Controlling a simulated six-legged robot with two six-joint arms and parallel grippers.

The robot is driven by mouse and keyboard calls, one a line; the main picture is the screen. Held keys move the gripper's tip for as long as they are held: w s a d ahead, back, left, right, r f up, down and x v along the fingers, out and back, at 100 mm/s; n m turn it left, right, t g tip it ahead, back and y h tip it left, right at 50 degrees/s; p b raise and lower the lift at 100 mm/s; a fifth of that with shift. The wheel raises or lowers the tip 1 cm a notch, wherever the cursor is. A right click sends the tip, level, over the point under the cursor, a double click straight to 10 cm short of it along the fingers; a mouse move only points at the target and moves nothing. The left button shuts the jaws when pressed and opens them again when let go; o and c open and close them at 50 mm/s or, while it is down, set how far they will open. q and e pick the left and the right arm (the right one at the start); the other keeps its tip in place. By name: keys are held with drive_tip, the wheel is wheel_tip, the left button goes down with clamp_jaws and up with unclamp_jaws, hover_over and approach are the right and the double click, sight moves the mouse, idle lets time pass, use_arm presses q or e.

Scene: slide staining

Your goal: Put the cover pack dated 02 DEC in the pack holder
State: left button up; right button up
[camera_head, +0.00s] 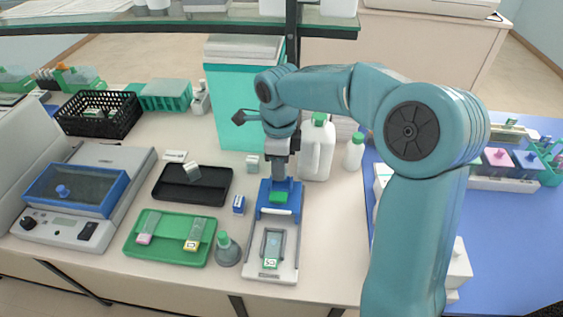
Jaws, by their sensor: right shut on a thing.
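My right gripper (280,178) points down over the back of a white stand (287,270) with a blue upper part (265,209). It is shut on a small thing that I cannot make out. A green block (278,197) shows just below the fingertips, inside the blue part; I cannot tell whether it is the held thing. Small pale boxes show at the black tray (192,170) and behind the stand (252,162). A blue and white box (238,205) stands left of the stand. No date is readable, and I cannot single out the pack holder. My left gripper is out of view.
A green tray (165,254) with slides lies at front left, beside a grey cone-shaped bottle (228,251). The black tray (168,194) lies behind it. A white jug (318,150) stands close right of my gripper. A device with a blue lid (75,190) is at far left.

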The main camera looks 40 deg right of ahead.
drive_tip(key=shift+f+b, duration=1.45)
drive_tip(key=shift+f, duration=0.55)
drive_tip(key=shift+s+a+f, duration=0.1)
drive_tip(key=shift+s, duration=0.15)
drive_tip(key=shift+f, duration=0.1)
drive_tip(key=o, duration=1.1)
drive_tip(key=shift+f, duration=0.1)
